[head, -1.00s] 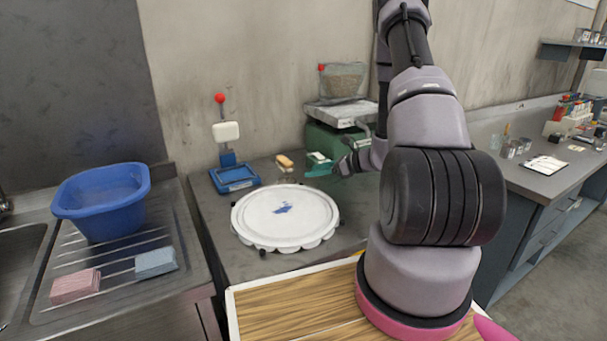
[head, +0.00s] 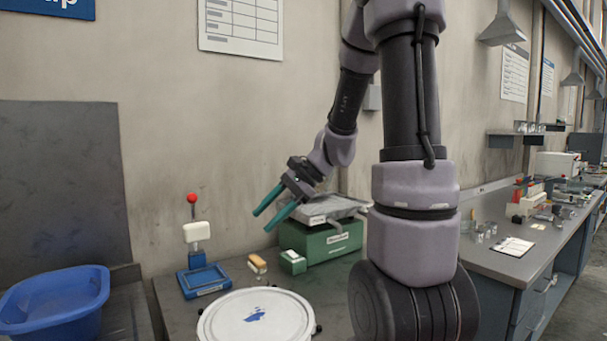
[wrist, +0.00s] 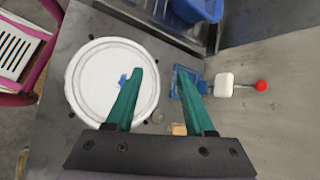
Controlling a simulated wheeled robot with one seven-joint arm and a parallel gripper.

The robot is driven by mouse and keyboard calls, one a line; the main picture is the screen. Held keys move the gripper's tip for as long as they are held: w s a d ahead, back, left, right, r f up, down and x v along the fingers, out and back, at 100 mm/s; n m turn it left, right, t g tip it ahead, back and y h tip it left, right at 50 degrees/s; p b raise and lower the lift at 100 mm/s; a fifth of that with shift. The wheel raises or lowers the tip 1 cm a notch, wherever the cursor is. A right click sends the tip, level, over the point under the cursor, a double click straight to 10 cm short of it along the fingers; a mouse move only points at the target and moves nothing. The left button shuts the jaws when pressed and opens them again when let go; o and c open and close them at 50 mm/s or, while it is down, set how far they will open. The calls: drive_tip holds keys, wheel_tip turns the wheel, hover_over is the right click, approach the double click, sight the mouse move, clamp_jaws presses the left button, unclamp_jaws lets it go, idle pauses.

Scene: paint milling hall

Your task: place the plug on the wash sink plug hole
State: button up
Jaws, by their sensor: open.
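My gripper (head: 262,220) is open and empty, with its teal fingers pointing down and left above the workbench. In the wrist view its fingers (wrist: 157,72) reach over the bench, apart, with nothing between them. I cannot make out a plug in either view. The wash sink's plug hole is not in view. The ribbed drainboard beside the sink shows at the top of the wrist view (wrist: 145,10), with a blue tub (head: 55,303) on it, also in the wrist view (wrist: 197,9).
A round white lid (head: 258,318) with a blue smear sits on the bench. Behind it stand a blue stand with a red knob (head: 205,278), a wooden-topped brush (head: 257,263), a small green box (head: 293,262) and a green scale (head: 330,240). A grey counter (head: 525,240) lies right.

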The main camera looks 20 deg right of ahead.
drive_tip(key=s+d+r+n+t+h, duration=0.3)
drive_tip(key=s+r+n+h, duration=0.3)
drive_tip(key=s+r, duration=0.5)
drive_tip(key=shift+s+r+n+t, duration=0.2)
drive_tip(key=shift+s+n+t, duration=0.3)
drive_tip(key=shift+s+n, duration=0.5)
drive_tip(key=shift+o, duration=0.5)
drive_tip(key=shift+s+d+r+t+h, duration=0.2)
drive_tip(key=shift+t+h, duration=0.1)
drive_tip(key=shift+w, duration=0.1)
